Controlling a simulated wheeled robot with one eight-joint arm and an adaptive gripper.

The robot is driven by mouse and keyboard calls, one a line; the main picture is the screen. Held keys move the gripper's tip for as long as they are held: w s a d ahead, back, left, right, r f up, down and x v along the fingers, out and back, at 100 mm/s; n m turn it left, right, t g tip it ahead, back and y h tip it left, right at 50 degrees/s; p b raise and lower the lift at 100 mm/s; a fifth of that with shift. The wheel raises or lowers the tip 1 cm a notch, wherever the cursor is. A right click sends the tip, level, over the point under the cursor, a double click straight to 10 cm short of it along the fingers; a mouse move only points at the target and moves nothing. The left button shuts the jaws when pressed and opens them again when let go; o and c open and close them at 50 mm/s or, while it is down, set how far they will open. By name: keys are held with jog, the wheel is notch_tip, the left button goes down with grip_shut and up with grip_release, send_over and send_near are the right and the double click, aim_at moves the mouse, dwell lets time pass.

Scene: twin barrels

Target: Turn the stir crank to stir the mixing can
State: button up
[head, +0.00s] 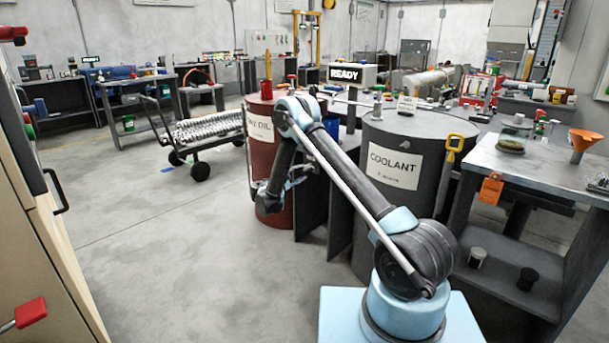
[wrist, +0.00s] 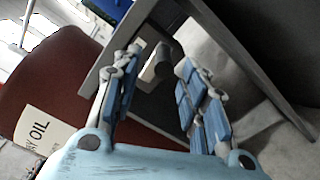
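My gripper (wrist: 158,66) is open in the wrist view, its blue-padded fingers apart with nothing held between them. A small dark grey cylindrical piece (wrist: 163,57) shows beyond the fingertips, inside a grey frame (wrist: 143,22); I cannot tell whether it belongs to the stir crank or the mixing can. In the head view my gripper (head: 268,194) hangs low in front of the red oil barrel (head: 262,150), partly hidden by my arm. Neither the stir crank nor the mixing can is clearly identifiable in either view.
The grey COOLANT barrel (head: 392,195) stands right of my arm, with dark panels (head: 312,190) between the barrels. A bench (head: 535,168) with an orange funnel (head: 583,142) is at the right. A cart (head: 208,130) stands at the left. Floor at left centre is clear.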

jog(key=v, duration=0.6)
